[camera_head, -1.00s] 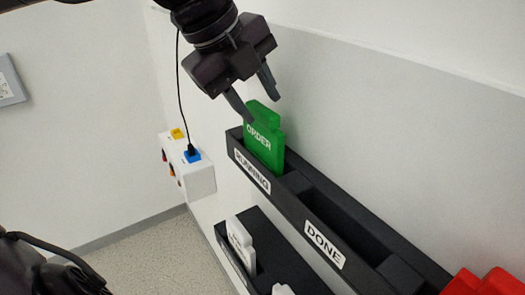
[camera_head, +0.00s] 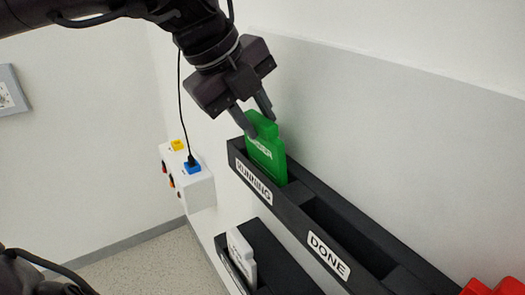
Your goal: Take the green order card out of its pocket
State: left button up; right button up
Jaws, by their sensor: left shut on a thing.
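The green order card (camera_head: 267,157) stands upright in the pocket marked RUNNING (camera_head: 254,180), at the left end of the upper black rack. Its lower part is hidden inside the pocket. My left gripper (camera_head: 259,122) comes in from above and is shut on the top of the green order card, with a finger across its front that covers part of the lettering. My right gripper is out of the picture; only a dark part of my own body shows at the lower left.
The pocket marked DONE (camera_head: 328,254) to the right looks empty. Red cards (camera_head: 492,287) show at the lower right corner. A white card (camera_head: 241,254) stands in a lower rack (camera_head: 283,262). A white box with coloured plugs (camera_head: 187,178) and a hanging cable is on the left.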

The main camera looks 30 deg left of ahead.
pick_arm(q)
jog(key=shift+r, duration=0.15)
jog(key=shift+r+p, duration=0.65)
jog(key=shift+p, duration=0.05)
jog(key=shift+r+p, duration=1.55)
jog(key=shift+r, duration=0.15)
jog(key=shift+r+p, duration=0.35)
jog(key=shift+r, duration=0.05)
jog(key=shift+c, duration=1.1)
jog(key=shift+r+p, duration=0.55)
jog(key=shift+r, duration=0.05)
